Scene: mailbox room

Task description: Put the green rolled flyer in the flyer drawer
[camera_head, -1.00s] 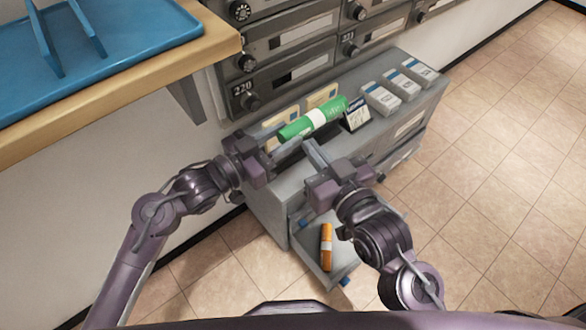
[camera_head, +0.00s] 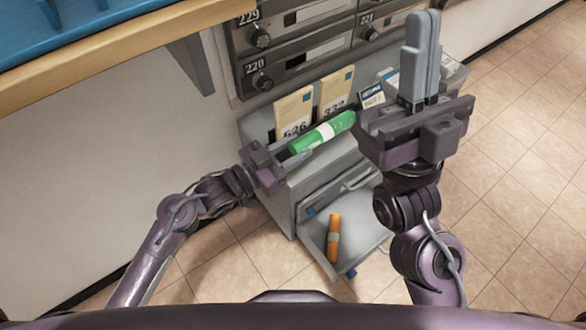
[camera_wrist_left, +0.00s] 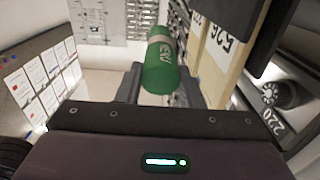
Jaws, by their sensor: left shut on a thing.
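The green rolled flyer (camera_head: 325,132) with a white band is held at its near end by my left gripper (camera_head: 292,152), above the top of the grey cabinet. In the left wrist view the flyer (camera_wrist_left: 165,68) sits between the two fingers. The open drawer (camera_head: 357,247) low on the cabinet front holds an orange rolled flyer (camera_head: 333,238) with a pale band. My right gripper (camera_head: 421,60) is raised to the right, its fingers together and empty. It hides part of the cabinet top.
Numbered cards (camera_head: 296,112) stand on the cabinet top behind the green flyer, with a small dark sign (camera_head: 372,96) beside them. Grey mailboxes (camera_head: 300,55) line the wall behind. A wooden counter (camera_head: 110,62) with a blue tray is at upper left. Tiled floor at right is clear.

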